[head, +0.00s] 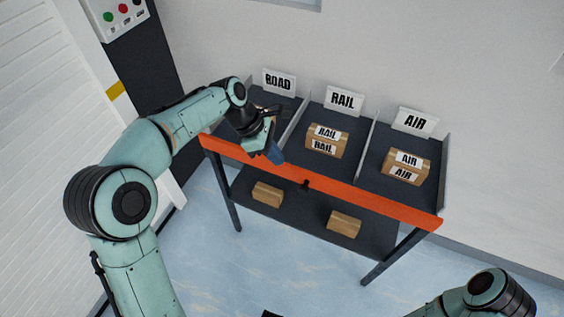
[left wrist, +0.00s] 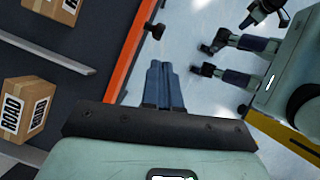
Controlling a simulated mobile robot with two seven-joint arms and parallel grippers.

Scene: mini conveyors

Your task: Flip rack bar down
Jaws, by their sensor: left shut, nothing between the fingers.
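The rack bar (head: 375,202) is an orange bar along the front edge of the rack's upper shelf. A small black knob (head: 305,186) sits at its middle, and in the left wrist view this knob (left wrist: 153,30) is just beyond my fingertips. The bar (left wrist: 126,70) runs beside my fingers there. My left gripper (head: 276,154) is shut and empty at the front of the ROAD lane, its blue-grey fingers near the bar's left part. The fingers also show in the left wrist view (left wrist: 160,72). I cannot tell whether they touch the bar. My right gripper is not clearly visible.
Labelled cartons lie in the RAIL lane (head: 325,145) and AIR lane (head: 406,167). A ROAD carton (left wrist: 28,108) shows in the left wrist view. Two plain cartons (head: 267,194) (head: 343,223) lie on the lower shelf. The floor (head: 260,265) before the rack is clear.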

